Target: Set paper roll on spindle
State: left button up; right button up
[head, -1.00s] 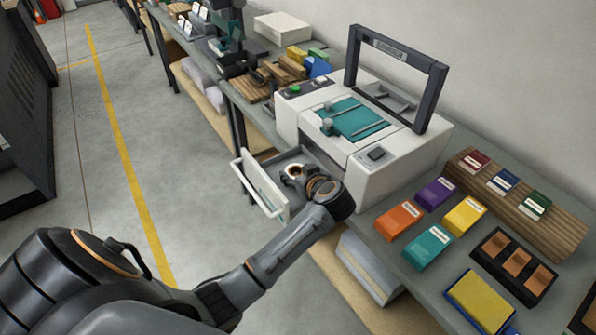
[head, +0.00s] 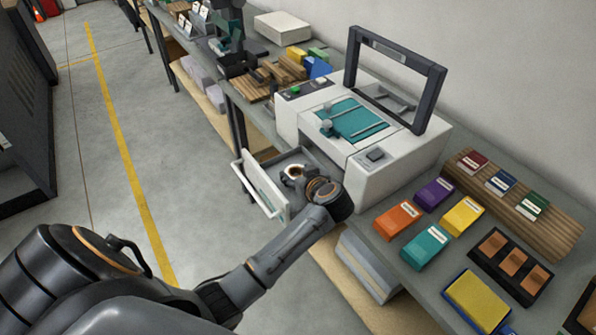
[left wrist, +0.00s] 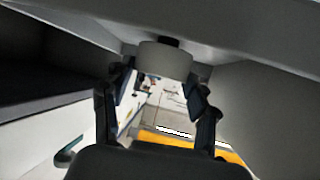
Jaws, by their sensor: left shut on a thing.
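The paper roll (head: 293,171) is a short white cylinder with a brown core, at the open drawer (head: 262,190) of the white printer (head: 390,180). In the left wrist view the roll (left wrist: 165,60) sits between the fingertips. My left gripper (head: 302,178) is shut on it, its fingers partly hidden by my wrist in the head view. A dark stub (left wrist: 169,41) shows just beyond the roll, perhaps the spindle. I cannot tell whether the roll is around it. My right gripper is not in view.
Ink packs in orange (head: 397,221), teal (head: 426,247), yellow and purple lie on the bench right of the printer. The printer's dark upright frame (head: 438,95) stands raised. The floor (head: 100,230) left of the bench is open.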

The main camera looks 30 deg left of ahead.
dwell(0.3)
pick_arm(q)
jog(key=shift+f, duration=0.55)
jog(key=o, duration=1)
jog(key=shift+s+d+r+p, duration=0.25)
jog(key=shift+d+r+p, duration=0.1)
jog(key=shift+p, duration=0.2)
jog(key=p+v, duration=0.4)
jog(key=shift+s+d+r+p, duration=0.2)
jog(key=shift+d+p, duration=0.05)
jog(key=shift+p, duration=0.05)
jog(key=p+v, duration=0.4)
jog(key=v, duration=0.1)
jog(key=shift+d, duration=0.15)
